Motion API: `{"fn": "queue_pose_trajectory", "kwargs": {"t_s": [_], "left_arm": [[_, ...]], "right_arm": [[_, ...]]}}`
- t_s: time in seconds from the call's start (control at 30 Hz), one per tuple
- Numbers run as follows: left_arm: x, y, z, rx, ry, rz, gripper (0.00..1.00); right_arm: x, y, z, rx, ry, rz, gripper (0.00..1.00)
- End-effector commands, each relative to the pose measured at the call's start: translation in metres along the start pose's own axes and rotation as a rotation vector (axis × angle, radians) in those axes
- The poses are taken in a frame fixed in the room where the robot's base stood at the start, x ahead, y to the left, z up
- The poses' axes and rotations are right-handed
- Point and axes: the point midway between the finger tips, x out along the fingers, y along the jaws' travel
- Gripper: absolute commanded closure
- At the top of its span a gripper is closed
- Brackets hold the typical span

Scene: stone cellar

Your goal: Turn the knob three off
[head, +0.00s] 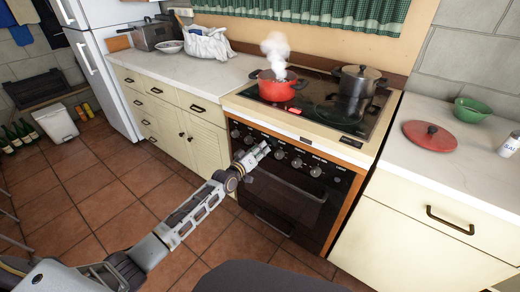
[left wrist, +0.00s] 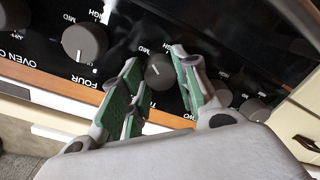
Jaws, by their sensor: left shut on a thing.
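Knob three (left wrist: 159,71) is a dark round knob on the oven's black control panel. In the left wrist view it sits between my left gripper's green-padded fingers, with part of a label starting with T beside it. My left gripper (head: 263,149) reaches the panel from the front and is shut on this knob; its fingers (left wrist: 156,60) stand on either side. The knob's exact setting is hard to read. The knob labelled FOUR (left wrist: 85,42) is to its left in the left wrist view. My right gripper is not in view.
A steaming red pot (head: 276,88) and a dark lidded pot (head: 358,82) stand on the hob (head: 318,108). Other knobs (head: 297,163) line the panel close by. A red lid (head: 430,135) and green bowl (head: 472,110) are on the right counter. The tiled floor before the oven is clear.

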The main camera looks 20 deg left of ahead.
Motion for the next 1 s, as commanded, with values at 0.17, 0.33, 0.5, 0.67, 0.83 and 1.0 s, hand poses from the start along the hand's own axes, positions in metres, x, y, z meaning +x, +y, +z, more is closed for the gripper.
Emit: {"fn": "queue_pose_trajectory", "kwargs": {"t_s": [0.17, 0.33, 0.5, 0.67, 0.83, 1.0], "left_arm": [[0.001, 0.001, -0.004, -0.164, -0.004, 0.005, 0.93], [0.001, 0.0, -0.004, -0.326, -0.014, 0.007, 0.93], [0.001, -0.001, -0.004, -0.487, -0.023, 0.01, 0.93], [0.001, -0.002, -0.004, -0.639, -0.032, 0.012, 0.93], [0.001, -0.002, -0.004, -0.802, -0.04, 0.015, 0.93], [0.001, -0.003, -0.004, -0.964, -0.05, 0.018, 0.93]], "right_arm": [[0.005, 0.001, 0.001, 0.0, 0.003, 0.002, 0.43], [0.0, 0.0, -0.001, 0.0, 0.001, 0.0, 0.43], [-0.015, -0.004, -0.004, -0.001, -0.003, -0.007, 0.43], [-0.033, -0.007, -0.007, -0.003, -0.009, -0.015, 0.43], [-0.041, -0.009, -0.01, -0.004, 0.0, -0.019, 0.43], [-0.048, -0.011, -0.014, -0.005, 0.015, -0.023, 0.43]]}}
